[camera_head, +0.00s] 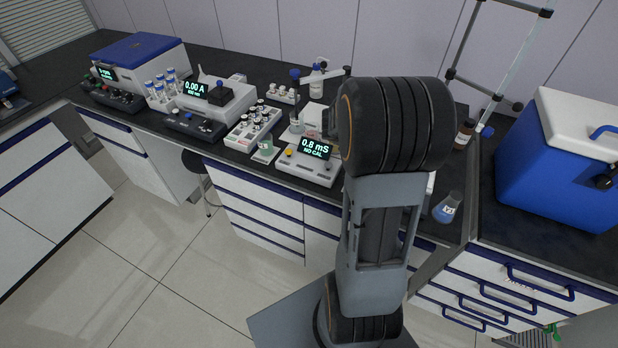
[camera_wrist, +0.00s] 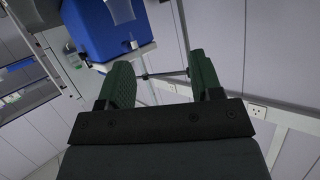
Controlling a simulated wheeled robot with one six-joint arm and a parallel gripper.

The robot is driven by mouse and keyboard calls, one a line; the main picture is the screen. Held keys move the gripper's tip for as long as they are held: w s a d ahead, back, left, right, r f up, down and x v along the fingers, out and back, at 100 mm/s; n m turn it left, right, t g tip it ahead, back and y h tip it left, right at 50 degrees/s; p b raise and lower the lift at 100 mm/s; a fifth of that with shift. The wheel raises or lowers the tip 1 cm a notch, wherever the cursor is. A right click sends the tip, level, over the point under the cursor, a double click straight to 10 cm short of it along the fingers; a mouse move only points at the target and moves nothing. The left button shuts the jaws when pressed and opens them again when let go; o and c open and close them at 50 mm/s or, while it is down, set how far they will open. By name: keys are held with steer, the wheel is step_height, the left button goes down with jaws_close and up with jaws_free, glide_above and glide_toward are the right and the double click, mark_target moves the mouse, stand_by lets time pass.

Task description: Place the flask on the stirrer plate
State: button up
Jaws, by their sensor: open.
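A conical flask (camera_head: 447,208) with blue liquid and a white label stands upright on the dark bench, right of my arm in the head view. No stirrer plate can be made out for certain. A white edge (camera_head: 430,187) shows between my arm and the flask, but most of that object is hidden behind my arm. My gripper (camera_wrist: 160,65) shows in the wrist view with its two green fingers wide apart and nothing between them. The flask is not in the wrist view. In the head view, I cannot make out my gripper's fingers.
A conductivity meter (camera_head: 311,163) reading 0.8 mS stands left of my arm, near a vial rack (camera_head: 252,128). A brown bottle (camera_head: 464,134) stands behind the flask. A blue cooler box (camera_head: 560,165) with a white lid fills the right bench. A metal frame (camera_head: 490,75) rises behind.

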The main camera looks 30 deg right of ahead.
steer(key=w+a+r+n+t+y, duration=0.2)
steer(key=w+a+r+n+t, duration=0.3)
steer(key=w+a+t, duration=0.35)
steer(key=w+a+r+n+t+y, duration=0.2)
steer(key=a+n+t+y, duration=0.45)
steer(key=a, duration=0.65)
steer(key=s+a+f+n+g+y, duration=0.2)
steer(key=s+a+n+g+y, duration=0.3)
steer(key=a, duration=0.4)
steer(key=s+a+f+n+g, duration=0.1)
steer(key=s+f+g, duration=0.1)
steer(key=s, duration=0.4)
steer(key=s+f+n+g, duration=0.1)
steer(key=s+n+g, duration=0.1)
steer(key=s, duration=0.4)
steer(key=shift+s+a+f+g, duration=0.35)
steer(key=shift+g, duration=0.05)
steer(key=shift+n, duration=0.25)
